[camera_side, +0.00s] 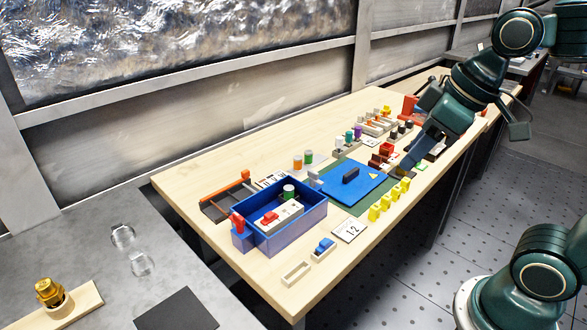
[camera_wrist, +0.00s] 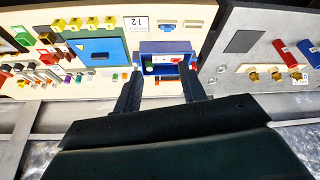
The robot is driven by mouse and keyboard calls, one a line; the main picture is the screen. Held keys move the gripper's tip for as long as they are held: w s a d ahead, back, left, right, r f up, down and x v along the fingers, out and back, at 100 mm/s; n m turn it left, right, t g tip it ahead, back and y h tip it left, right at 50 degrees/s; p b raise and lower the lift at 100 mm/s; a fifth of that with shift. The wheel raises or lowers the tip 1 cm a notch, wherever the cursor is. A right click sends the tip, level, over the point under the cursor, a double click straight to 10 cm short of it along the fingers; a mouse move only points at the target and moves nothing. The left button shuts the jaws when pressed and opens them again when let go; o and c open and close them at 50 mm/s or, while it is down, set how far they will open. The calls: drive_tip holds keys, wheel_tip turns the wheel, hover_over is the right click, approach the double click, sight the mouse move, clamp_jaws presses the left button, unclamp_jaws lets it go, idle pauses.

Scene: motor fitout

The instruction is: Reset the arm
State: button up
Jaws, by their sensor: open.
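A blue open box (camera_side: 318,215) holds a white part with a red piece and a green-topped cylinder. The box also shows beyond the fingers in the wrist view (camera_wrist: 150,48). Whether my fingers touch anything on the table is hard to tell in the side view.
A blue panel (camera_side: 350,183) lies on a green mat, with several yellow parts (camera_side: 388,200) along its edge. Several small coloured parts stand near my gripper. A card marked 12 (camera_side: 349,230) lies at the front. A grey table with a brass part (camera_side: 48,292) is at left.

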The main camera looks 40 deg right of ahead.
drive_tip(key=s+m, duration=0.1)
drive_tip(key=s+d+f+m, duration=0.1)
drive_tip(key=s, duration=0.1)
drive_tip(key=s+f, duration=0.1)
drive_tip(key=s, duration=0.1)
drive_tip(key=shift+d+m+t+h, duration=0.3)
drive_tip(key=shift+m+h, duration=0.1)
